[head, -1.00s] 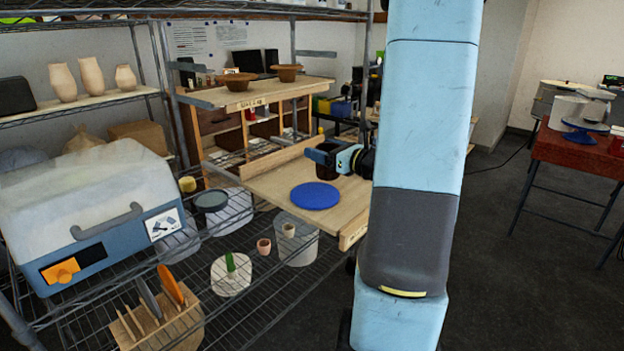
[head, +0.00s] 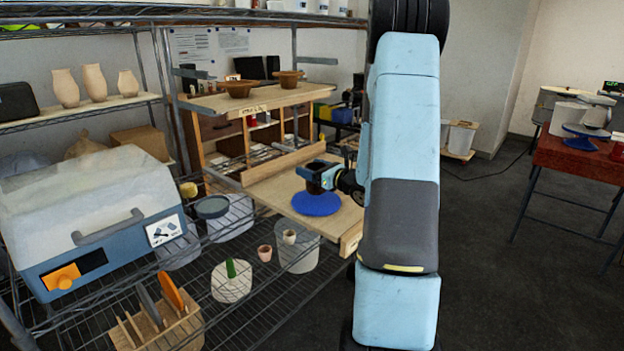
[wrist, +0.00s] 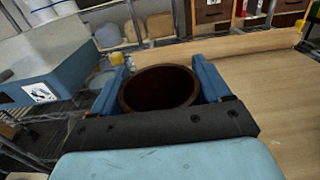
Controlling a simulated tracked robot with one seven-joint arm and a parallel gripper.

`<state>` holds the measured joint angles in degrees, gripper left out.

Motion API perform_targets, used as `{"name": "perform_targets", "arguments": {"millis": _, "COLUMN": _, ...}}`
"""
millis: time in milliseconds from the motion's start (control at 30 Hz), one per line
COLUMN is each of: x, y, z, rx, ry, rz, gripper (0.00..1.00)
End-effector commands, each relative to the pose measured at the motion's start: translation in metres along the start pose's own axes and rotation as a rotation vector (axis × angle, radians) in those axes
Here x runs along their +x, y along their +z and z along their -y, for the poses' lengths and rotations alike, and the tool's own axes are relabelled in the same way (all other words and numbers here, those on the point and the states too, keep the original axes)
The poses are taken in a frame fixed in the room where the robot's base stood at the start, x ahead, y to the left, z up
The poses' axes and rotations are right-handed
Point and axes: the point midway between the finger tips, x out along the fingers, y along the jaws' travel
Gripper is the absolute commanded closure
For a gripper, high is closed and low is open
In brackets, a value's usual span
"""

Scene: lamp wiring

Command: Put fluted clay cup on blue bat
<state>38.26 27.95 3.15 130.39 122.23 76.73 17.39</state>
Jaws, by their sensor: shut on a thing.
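The blue bat (head: 317,206) is a round flat disc on the wooden board, partly covered in the head view by my gripper and the cup. My gripper (head: 318,173) is shut on a dark brown cup (head: 315,186), which looks upright over the bat. In the wrist view the cup's open round mouth (wrist: 160,88) shows between my two blue fingers (wrist: 162,90). Its sides are mostly hidden, so I cannot make out the fluting. I cannot tell whether its base touches the bat. The bat is hidden in the wrist view.
The wooden board (head: 278,190) has a raised back ledge and bare wood around the bat. Two brown bowls (head: 237,88) stand on the shelf above. A wire rack at left holds a blue-grey box (head: 95,225) and several small pots.

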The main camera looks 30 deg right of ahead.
Motion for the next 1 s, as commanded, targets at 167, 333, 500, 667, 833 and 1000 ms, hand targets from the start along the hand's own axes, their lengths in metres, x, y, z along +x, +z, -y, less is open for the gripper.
{"name": "perform_targets", "arguments": {"millis": 167, "x": 0.003, "y": -0.018, "z": 0.002, "rx": 0.004, "ry": 0.0, "rz": -0.001, "gripper": 0.64}}
{"name": "perform_targets", "arguments": {"millis": 333, "x": 0.003, "y": -0.034, "z": 0.002, "rx": 0.002, "ry": -0.001, "rz": 0.0, "gripper": 0.64}}
{"name": "perform_targets", "arguments": {"millis": 500, "x": 0.003, "y": -0.034, "z": 0.002, "rx": 0.0, "ry": -0.001, "rz": 0.0, "gripper": 0.64}}
{"name": "perform_targets", "arguments": {"millis": 667, "x": 0.003, "y": -0.036, "z": 0.002, "rx": 0.001, "ry": -0.001, "rz": 0.0, "gripper": 0.64}}
{"name": "perform_targets", "arguments": {"millis": 833, "x": 0.002, "y": -0.036, "z": 0.002, "rx": 0.001, "ry": -0.001, "rz": 0.0, "gripper": 0.08}}
{"name": "perform_targets", "arguments": {"millis": 1000, "x": 0.002, "y": -0.036, "z": 0.003, "rx": 0.001, "ry": -0.002, "rz": 0.0, "gripper": 0.0}}
